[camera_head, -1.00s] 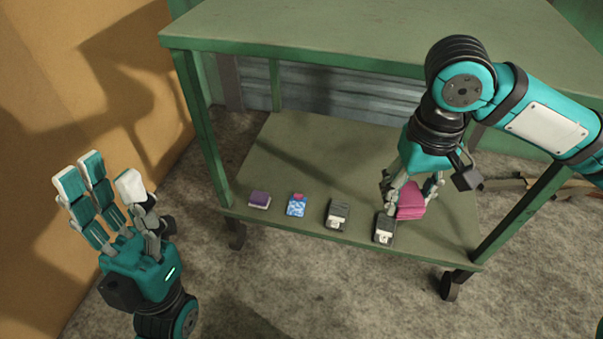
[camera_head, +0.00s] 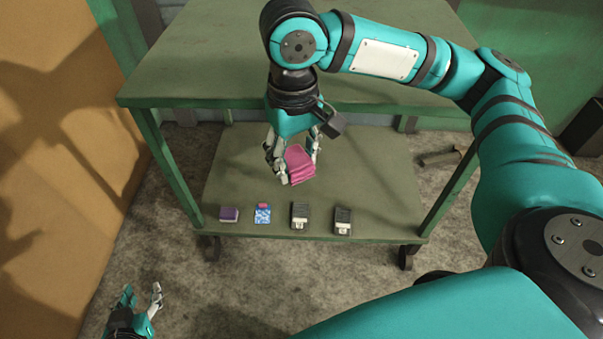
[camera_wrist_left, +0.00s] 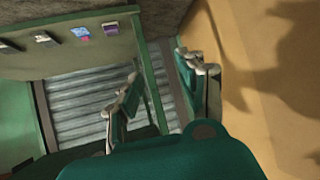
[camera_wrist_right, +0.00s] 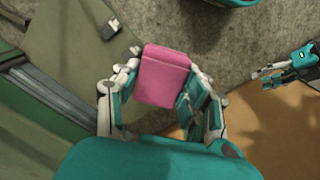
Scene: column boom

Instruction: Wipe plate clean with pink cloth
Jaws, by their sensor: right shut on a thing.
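The pink cloth (camera_head: 299,166) is a folded stack held between the fingers of my right gripper (camera_head: 293,163), above the lower shelf of the green cart. The right wrist view also shows the pink cloth (camera_wrist_right: 163,77) clamped between the fingers of my right gripper (camera_wrist_right: 160,97). My left gripper (camera_head: 142,296) is low at the left of the head view, open and empty, away from the cart. The left wrist view shows its fingers (camera_wrist_left: 160,85) spread with nothing between them. I see no plate in any view.
On the lower shelf (camera_head: 380,190) near its front edge lie a purple sponge (camera_head: 229,214), a blue patterned packet (camera_head: 262,213) and two dark grey devices (camera_head: 300,215) (camera_head: 343,220). The cart's top (camera_head: 210,70) overhangs the shelf. A tan wall (camera_head: 40,200) stands at left.

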